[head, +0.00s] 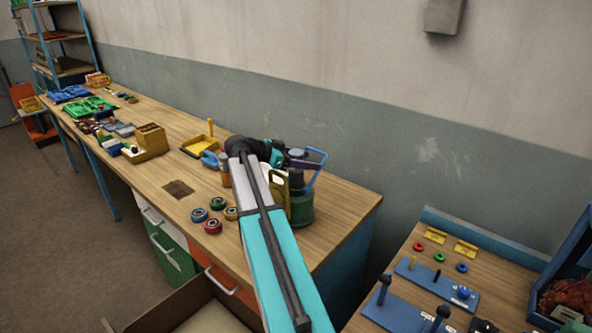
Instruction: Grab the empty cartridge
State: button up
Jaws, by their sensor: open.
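My arm reaches from the bottom middle over the wooden workbench (170,133). My gripper (284,157) is at the far end of the arm, above the bench's right part near the wall. It is open, but its fingers are small and partly hidden, and I see nothing held. Several round ring-shaped pieces (212,226) in blue, green, red and yellow lie on the bench just left of my arm. I cannot tell which thing is the empty cartridge.
A dark green container (301,207) stands right beside my arm. A yellow tray (196,147) and a wooden box (150,141) lie further left. A second bench (415,259) at the right holds blue peg boards (436,283). Bare bench lies around the dark square (178,189).

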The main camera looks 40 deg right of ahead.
dwell(0.5)
jog(key=c, duration=1.1)
jog(key=shift+c, duration=0.2)
jog(key=shift+r, duration=0.1)
notch_tip(320, 180, up, 10)
jog(key=b, duration=0.3)
dwell(0.4)
